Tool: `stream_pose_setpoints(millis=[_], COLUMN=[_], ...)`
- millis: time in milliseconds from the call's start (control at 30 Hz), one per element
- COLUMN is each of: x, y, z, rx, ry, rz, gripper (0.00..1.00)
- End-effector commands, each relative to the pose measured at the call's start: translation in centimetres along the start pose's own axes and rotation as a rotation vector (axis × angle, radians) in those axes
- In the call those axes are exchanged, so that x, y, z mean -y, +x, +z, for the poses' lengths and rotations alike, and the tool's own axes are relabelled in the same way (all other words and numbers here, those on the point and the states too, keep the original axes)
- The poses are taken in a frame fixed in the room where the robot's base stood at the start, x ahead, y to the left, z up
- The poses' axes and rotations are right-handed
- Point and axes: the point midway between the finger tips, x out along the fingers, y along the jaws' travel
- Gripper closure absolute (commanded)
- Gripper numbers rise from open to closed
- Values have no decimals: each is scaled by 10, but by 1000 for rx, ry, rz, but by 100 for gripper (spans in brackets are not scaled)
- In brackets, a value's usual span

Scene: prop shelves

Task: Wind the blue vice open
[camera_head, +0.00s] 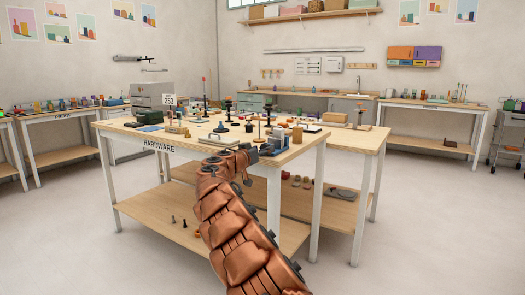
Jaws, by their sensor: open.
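The blue vice (281,138) appears as a small blue block near the front right corner of the table marked HARDWARE (178,152). Its jaws and handle are too small and too crowded to make out. My copper-coloured arm reaches up from the bottom of the picture to this corner. My gripper (265,150) is open, at the table's front edge, just left of and below the vice. I cannot tell whether it touches the vice.
Several small props crowd the tabletop, including a 253 sign (169,100), a blue flat piece (150,128) and a tan block (297,135). A lower shelf (215,222) holds a few small items. The floor (420,235) to the right is clear.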

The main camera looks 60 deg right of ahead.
Motion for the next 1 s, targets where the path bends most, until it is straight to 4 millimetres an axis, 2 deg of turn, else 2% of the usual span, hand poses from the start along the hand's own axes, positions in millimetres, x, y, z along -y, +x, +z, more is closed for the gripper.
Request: stream_pose_setpoints(millis=[367, 900, 1000], x=[0, 0, 0], y=[2, 2, 2], z=[0, 0, 0], rx=[-1, 0, 0], ry=[0, 0, -4], rz=[0, 0, 0], gripper=[34, 90, 92])
